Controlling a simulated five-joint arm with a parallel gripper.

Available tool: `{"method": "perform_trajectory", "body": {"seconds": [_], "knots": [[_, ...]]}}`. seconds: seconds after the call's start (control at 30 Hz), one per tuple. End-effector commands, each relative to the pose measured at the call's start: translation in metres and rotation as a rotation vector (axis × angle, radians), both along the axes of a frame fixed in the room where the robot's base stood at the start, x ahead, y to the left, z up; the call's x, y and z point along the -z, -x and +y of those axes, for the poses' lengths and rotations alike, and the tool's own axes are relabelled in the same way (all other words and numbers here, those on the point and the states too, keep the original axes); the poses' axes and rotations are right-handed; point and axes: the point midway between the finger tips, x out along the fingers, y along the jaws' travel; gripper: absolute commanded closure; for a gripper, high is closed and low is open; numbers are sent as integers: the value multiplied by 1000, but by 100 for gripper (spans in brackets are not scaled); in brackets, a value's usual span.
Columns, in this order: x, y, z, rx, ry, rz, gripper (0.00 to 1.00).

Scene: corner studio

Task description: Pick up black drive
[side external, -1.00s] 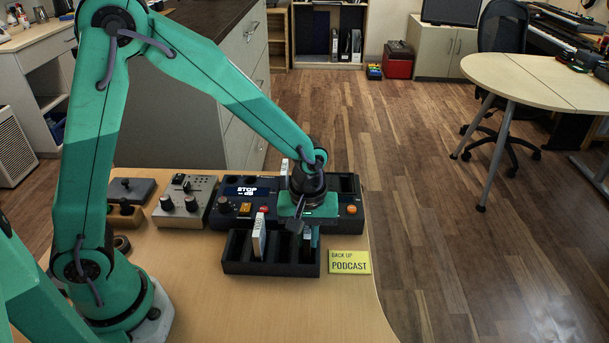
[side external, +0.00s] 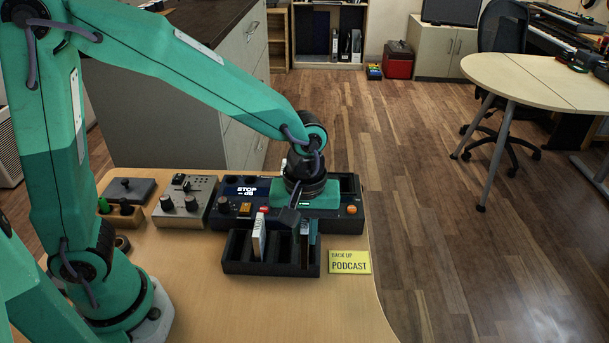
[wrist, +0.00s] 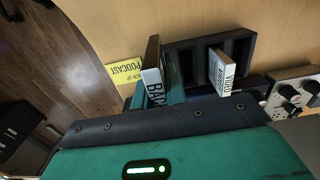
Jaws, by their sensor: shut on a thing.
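My gripper (side external: 309,232) is over the right end of a black slotted rack (side external: 262,268), pointing down. It is shut on a dark drive with a white label, of which "BAC" can be read (wrist: 152,92).
A black console (side external: 232,206) with a lit "STOP" screen and knobs stands right behind the rack. A yellow card reading "BACK UP PODCAST" (side external: 349,262) lies right of the rack. A grey knob box (side external: 183,203) is at the left. The table front is clear.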

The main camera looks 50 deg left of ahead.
Motion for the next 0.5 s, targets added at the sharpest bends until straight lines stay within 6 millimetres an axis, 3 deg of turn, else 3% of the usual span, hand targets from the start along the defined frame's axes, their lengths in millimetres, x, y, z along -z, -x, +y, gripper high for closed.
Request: {"method": "perform_trajectory", "body": {"seconds": [0.2, 0.5], "knots": [[-22, 26, -24, 4, 2, -4, 100], [-36, 44, -40, 1, 1, -1, 100]]}}
